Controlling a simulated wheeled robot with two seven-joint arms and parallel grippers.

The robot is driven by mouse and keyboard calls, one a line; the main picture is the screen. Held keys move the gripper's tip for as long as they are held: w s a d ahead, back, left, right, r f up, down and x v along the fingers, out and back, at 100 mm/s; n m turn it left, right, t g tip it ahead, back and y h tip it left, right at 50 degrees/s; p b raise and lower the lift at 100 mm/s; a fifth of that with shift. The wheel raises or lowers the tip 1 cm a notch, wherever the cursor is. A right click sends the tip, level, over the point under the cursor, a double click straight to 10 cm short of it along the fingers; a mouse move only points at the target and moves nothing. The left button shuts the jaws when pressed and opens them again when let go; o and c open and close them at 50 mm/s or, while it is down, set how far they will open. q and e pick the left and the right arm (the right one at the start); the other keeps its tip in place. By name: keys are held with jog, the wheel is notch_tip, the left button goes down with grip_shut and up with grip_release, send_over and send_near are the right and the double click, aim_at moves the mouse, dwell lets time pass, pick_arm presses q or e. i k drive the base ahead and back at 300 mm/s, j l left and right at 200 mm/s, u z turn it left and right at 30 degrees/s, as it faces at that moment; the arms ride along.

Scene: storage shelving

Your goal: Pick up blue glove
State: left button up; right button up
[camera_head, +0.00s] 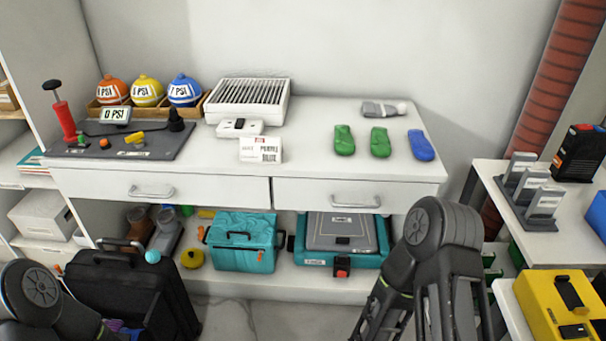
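The blue glove (421,145) lies flat on the white countertop (310,135), near its right end. Two green gloves (344,140) lie to its left, side by side and apart from it. Part of my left arm shows in the bottom left corner, and part of my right arm rises at the bottom right, in front of the counter. Neither arm touches the glove in this view. I see no fingertips of either gripper.
A grey object (383,109) lies behind the gloves. A white vented box (248,100), a small sign (260,150) and a dark mat (120,142) with tools stand further left. A side shelf with a yellow case (565,310) is at right. Countertop around the gloves is mostly clear.

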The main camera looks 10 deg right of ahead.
aim_at(422, 148)
jog(key=i+j+z, duration=0.1)
jog(key=z, duration=0.3)
jog(key=i+j+z, duration=0.1)
jog(key=z, duration=0.3)
jog(key=i+j+z, duration=0.25)
jog(key=z, duration=0.15)
jog(key=i+j+z, duration=0.1)
jog(key=z, duration=0.3)
jog(key=i+j+z, duration=0.15)
jog(key=z, duration=0.3)
jog(key=i+j+z, duration=0.15)
jog(key=j+z, duration=0.15)
jog(key=z, duration=0.2)
jog(key=i+j+z, duration=0.1)
jog(key=j+z, duration=0.2)
jog(key=z, duration=0.15)
